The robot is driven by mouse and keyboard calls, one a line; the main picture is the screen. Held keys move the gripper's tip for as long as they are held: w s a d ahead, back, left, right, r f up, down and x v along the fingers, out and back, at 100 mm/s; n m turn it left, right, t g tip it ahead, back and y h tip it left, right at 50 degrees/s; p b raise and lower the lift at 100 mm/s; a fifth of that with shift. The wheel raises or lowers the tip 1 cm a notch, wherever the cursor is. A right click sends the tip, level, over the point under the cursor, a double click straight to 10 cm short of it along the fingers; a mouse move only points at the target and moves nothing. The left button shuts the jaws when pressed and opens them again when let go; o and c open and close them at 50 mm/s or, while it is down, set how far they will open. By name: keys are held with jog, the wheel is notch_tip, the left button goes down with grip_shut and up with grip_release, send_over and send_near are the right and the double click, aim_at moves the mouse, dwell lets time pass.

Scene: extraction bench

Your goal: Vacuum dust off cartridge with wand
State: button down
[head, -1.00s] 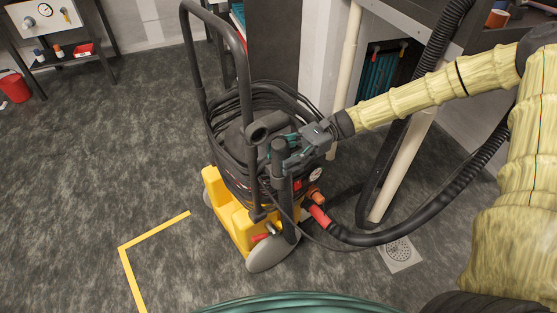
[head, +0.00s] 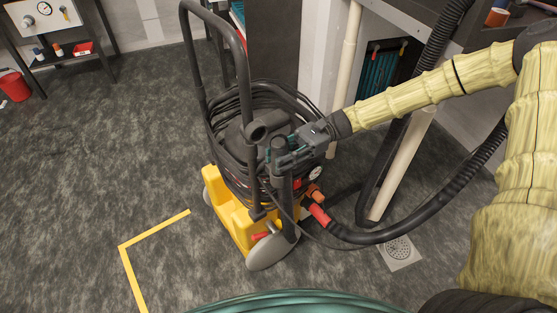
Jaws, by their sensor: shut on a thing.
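A vacuum (head: 241,222) with a yellow base and dark body stands on the floor in the middle of the head view. A dark upright tube (head: 278,143), perhaps the wand, rises at its near right side. My gripper (head: 277,159) reaches in from the right and is shut on this tube near its top. The fingers partly cover the tube. A black hose (head: 378,238) with a red cuff joins the vacuum low on its right. I cannot make out a cartridge in this view.
A dark push handle (head: 243,65) and a coiled cable (head: 228,160) stand close to my gripper. A bench (head: 388,18) and pale pipes (head: 401,170) are behind right. The floor at left is clear, with yellow tape (head: 155,229) and a red bucket (head: 15,87).

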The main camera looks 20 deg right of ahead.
aim_at(280, 141)
jog(key=shift+r+p, duration=1.9)
jog(key=shift+r, duration=0.3)
jog(key=shift+r, duration=0.3)
jog(key=shift+w+r+p, duration=0.25)
jog(key=shift+r+p, duration=0.7)
jog(key=shift+r, duration=0.1)
jog(key=shift+s+d+r, duration=0.1)
jog(key=shift+s+r, duration=0.15)
jog(key=shift+s, duration=0.05)
jog(key=shift+p, duration=0.3)
jog(key=shift+r+p, duration=0.35)
jog(key=shift+r, duration=0.05)
